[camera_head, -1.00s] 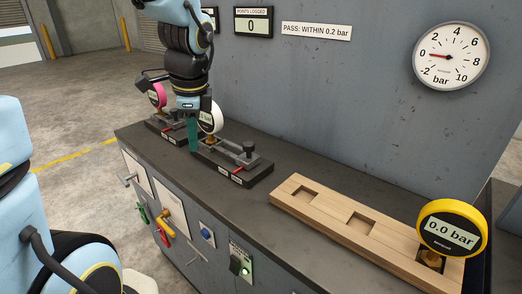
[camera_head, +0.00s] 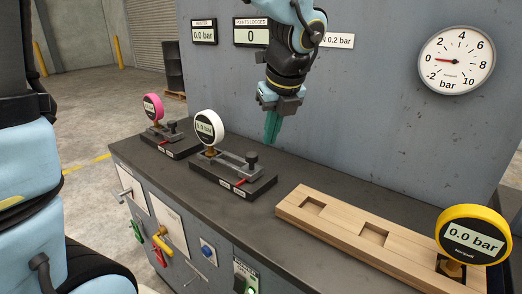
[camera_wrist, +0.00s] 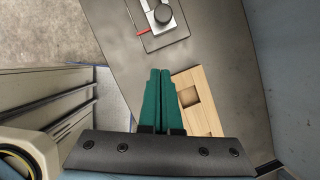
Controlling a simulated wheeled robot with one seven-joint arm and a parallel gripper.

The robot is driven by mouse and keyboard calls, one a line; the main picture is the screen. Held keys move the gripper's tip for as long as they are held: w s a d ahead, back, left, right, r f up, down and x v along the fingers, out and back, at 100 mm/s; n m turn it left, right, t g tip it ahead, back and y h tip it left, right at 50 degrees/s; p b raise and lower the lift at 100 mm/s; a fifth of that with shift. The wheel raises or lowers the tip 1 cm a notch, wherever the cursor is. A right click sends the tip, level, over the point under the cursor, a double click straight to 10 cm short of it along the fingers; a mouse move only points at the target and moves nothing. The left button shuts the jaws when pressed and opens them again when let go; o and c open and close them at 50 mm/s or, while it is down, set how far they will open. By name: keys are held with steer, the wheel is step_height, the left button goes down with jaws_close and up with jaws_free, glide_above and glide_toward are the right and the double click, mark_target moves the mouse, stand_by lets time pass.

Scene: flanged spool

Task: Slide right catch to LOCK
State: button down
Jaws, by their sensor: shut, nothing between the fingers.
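The right fixture (camera_head: 225,175) is a dark base on the bench carrying a white-faced gauge (camera_head: 208,127). Its catch (camera_head: 251,160), a black knob on a grey slide, stands at the right end near a small red mark and white labels too small to read. The knob also shows at the top of the wrist view (camera_wrist: 163,13). My gripper (camera_head: 271,136) has teal fingers pressed together, empty, pointing down. It hangs above and a little right of the knob in the head view, apart from it.
A left fixture (camera_head: 170,148) with a pink gauge stands farther along the bench. A wooden tray (camera_head: 330,222) with square recesses lies to the right, with a yellow gauge (camera_head: 474,234) at its end. The wall with a dial (camera_head: 457,60) rises behind the bench.

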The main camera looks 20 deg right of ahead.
mark_target(242, 169)
steer(key=w+f, duration=0.2)
steer(key=f, duration=0.1)
steer(key=w+f, duration=0.2)
steer(key=f, duration=0.1)
steer(key=w+f, duration=0.2)
steer(key=f, duration=0.1)
steer(key=shift+w+a+p, duration=0.2)
steer(key=shift+w+p, duration=0.05)
steer(key=shift+p, duration=0.15)
steer(key=shift+w+f, duration=0.1)
steer(key=shift+w, duration=0.45)
steer(key=w+a+p, duration=0.1)
steer(key=w+p, duration=0.1)
steer(key=w, duration=0.1)
steer(key=w+a+p, duration=0.1)
steer(key=shift+w+a, duration=0.25)
steer(key=shift+a, duration=0.05)
steer(key=shift+w, duration=0.2)
steer(key=shift+s, duration=0.15)
